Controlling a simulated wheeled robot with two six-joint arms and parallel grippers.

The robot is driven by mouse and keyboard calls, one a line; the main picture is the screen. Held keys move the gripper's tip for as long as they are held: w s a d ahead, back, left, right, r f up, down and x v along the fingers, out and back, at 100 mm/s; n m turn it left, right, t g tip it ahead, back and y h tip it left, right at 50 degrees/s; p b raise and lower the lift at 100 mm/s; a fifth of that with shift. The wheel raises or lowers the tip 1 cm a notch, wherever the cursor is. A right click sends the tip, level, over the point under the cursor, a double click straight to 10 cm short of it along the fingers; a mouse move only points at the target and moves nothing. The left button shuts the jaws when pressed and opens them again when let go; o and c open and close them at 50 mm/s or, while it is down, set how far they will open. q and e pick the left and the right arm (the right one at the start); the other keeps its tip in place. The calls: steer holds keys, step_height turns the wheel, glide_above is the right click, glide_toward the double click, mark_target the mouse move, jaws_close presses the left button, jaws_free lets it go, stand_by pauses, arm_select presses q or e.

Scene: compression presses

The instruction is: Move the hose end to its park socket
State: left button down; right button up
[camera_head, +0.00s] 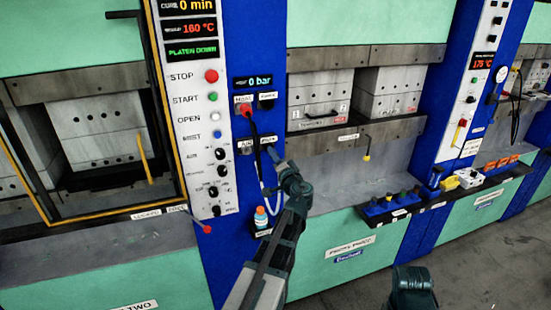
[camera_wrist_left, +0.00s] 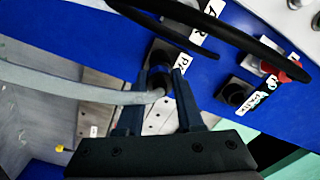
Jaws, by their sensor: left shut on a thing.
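My left gripper (camera_head: 272,154) is at the lower right socket of the blue panel, and the wrist view shows its two fingers (camera_wrist_left: 158,80) shut on the hose end (camera_wrist_left: 157,88). The light grey hose (camera_wrist_left: 75,92) runs off to the left there and hangs down in the head view (camera_head: 263,190). The park socket (camera_wrist_left: 160,52), beside a label starting "PA", is right in front of the hose end. How deep the end sits in it is hidden. The AIR label (camera_head: 245,143) is to its left.
A red plug (camera_head: 245,108) with a black hose sits in the HEAT socket above. Another dark socket (camera_wrist_left: 238,92) is beside it. A small bottle (camera_head: 261,218) stands below the panel. The open press bay (camera_head: 335,180) lies right of my arm.

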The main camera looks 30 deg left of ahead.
arm_select(q)
steer(key=shift+x, duration=1.25)
steer(key=shift+c, duration=2.3)
jaws_free()
steer(key=shift+d, duration=0.1)
steer(key=v, duration=1.3)
steer(key=shift+s+d, duration=0.2)
steer(key=shift+s, duration=0.05)
